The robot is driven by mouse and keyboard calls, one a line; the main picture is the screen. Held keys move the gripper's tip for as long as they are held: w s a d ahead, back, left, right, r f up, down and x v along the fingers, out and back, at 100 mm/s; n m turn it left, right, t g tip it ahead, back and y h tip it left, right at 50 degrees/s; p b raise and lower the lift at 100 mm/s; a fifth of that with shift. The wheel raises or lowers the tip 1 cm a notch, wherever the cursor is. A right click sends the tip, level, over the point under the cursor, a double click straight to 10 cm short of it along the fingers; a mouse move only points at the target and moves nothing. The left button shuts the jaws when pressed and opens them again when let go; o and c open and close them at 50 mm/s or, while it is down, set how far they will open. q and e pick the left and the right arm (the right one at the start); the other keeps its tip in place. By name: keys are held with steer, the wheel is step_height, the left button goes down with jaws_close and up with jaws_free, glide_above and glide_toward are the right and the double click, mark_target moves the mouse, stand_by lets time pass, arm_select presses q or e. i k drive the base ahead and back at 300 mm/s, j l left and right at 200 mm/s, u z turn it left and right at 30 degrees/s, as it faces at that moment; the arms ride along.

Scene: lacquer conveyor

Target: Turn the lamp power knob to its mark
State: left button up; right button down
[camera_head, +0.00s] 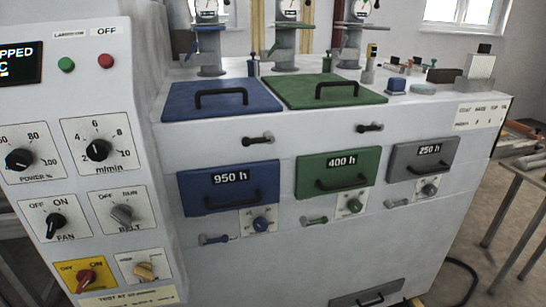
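The power knob (19,159) is a round black knob on a white plate at the left edge of the view. Its plate is labelled "POWER %", with 60, 80 and 100 showing; the left part of the scale is cut off by the picture edge. I cannot tell clearly where the knob points or which mark is meant. Nothing touches the knob. Neither of my grippers is in view.
Beside it is a black m/min knob (98,150). Below are the FAN knob (56,225), BELT knob (122,214), a red switch (85,279) and a yellowish knob (145,271). Blue (228,189) and green (337,173) drawers stand right.

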mark_target(19, 159)
steer(key=u, duration=1.4)
